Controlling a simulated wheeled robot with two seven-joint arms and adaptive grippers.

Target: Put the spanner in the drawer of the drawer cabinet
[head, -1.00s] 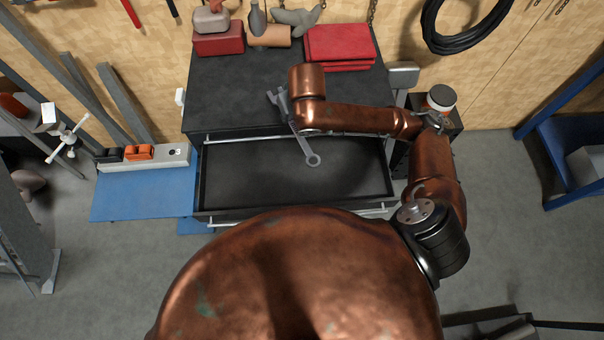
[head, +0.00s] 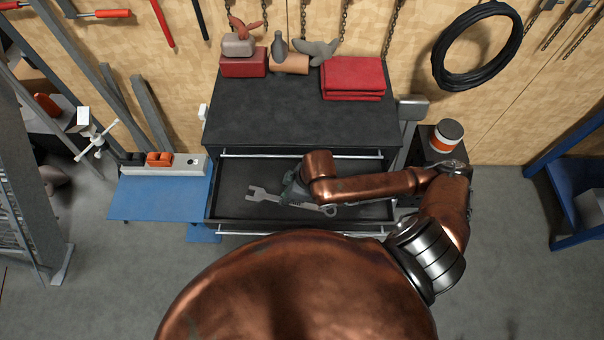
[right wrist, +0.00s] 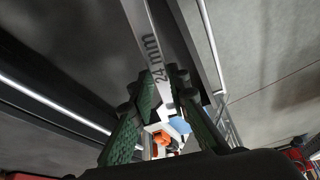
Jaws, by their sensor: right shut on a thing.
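The grey spanner (head: 259,194) lies nearly crosswise over the open drawer (head: 232,205) of the black drawer cabinet (head: 300,112). Its forked end points left and its ring end right, near the drawer's front. My right gripper (head: 291,194) is shut around the middle of the spanner, reaching down over the drawer. I cannot tell whether the spanner touches the drawer floor. In the right wrist view, the shaft marked "24 mm" (right wrist: 157,58) runs between the green fingers of my right gripper (right wrist: 168,95). My left gripper is not in view.
Folded red cloths (head: 353,78), a red box (head: 243,64) and other items stand at the back of the cabinet top. A blue platform with a power strip (head: 180,166) is at the left. A jar (head: 447,135) stands at the right. The visible drawer floor is otherwise empty.

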